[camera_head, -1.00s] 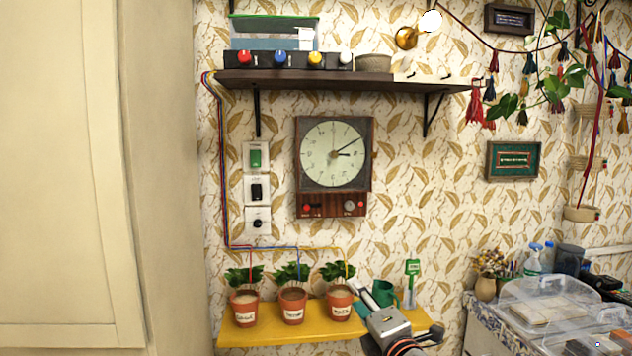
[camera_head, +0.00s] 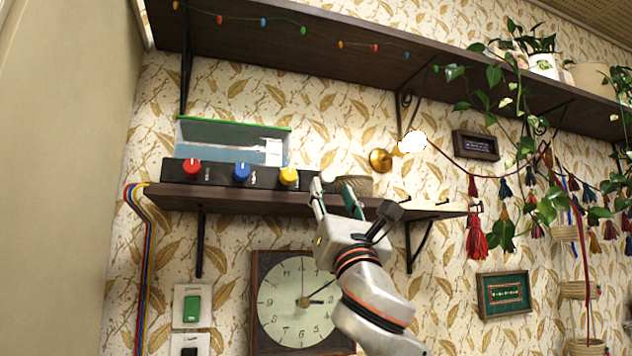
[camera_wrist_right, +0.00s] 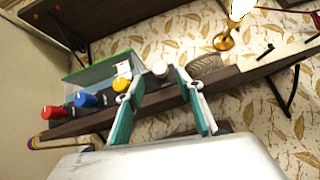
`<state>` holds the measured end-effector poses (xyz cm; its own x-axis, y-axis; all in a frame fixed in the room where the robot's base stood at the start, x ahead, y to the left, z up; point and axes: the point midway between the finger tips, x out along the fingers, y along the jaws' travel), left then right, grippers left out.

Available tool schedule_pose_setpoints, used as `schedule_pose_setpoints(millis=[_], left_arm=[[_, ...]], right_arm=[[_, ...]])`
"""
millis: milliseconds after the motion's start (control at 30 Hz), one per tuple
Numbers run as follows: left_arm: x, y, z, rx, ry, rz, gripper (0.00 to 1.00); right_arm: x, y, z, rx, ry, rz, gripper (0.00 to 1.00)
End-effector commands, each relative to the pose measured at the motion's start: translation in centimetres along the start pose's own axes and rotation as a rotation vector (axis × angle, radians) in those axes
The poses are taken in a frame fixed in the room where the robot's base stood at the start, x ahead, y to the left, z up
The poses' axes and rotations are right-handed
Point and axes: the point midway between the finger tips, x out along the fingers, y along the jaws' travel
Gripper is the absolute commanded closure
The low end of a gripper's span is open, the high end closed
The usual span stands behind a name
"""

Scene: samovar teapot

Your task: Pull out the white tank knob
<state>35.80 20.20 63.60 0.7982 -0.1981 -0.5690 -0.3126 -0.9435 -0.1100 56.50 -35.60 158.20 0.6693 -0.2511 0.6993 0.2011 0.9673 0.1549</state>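The white knob (camera_wrist_right: 160,68) shows in the right wrist view at the right end of the black knob panel. In the head view my right gripper hides it. My right gripper (camera_head: 334,188) is raised in front of the panel's right end with its fingers pointing up toward the shelf. In the wrist view its fingers (camera_wrist_right: 159,84) are apart, and the white knob appears between the tips with nothing gripped. The clear tank (camera_head: 230,147) with a green rim stands behind the panel (camera_head: 214,177). My left gripper is not in view.
Red (camera_head: 192,167), blue (camera_head: 242,172) and yellow (camera_head: 289,176) knobs sit left of the white one. A woven bowl (camera_head: 354,184) stands close right of the gripper. The dark shelf (camera_head: 235,199) runs below, with a clock (camera_head: 300,303) underneath. A longer shelf (camera_head: 330,45) hangs above.

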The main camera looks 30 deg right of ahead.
Motion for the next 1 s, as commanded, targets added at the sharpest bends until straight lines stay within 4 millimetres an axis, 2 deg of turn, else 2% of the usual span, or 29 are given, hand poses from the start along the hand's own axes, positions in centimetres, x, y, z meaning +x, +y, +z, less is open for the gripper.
schedule_pose_setpoints(millis=[200,400,567,833,967,1000], left_arm=[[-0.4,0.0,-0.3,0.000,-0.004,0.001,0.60],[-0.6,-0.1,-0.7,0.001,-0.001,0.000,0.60],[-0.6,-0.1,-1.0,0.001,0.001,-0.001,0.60],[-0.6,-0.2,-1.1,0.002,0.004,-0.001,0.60],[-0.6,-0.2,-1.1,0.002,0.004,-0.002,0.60],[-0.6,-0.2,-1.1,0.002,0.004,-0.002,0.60]], right_arm=[[3.4,0.0,0.1,0.002,0.001,-0.002,0.63],[6.0,0.0,0.0,0.003,0.002,-0.001,0.63],[6.9,0.0,-0.1,0.004,0.002,0.001,0.63],[7.0,0.0,-0.2,0.004,0.002,0.001,0.63],[7.0,0.0,-0.2,0.004,0.002,0.001,0.97],[7.0,0.0,-0.2,0.004,0.002,0.001,1.00]])
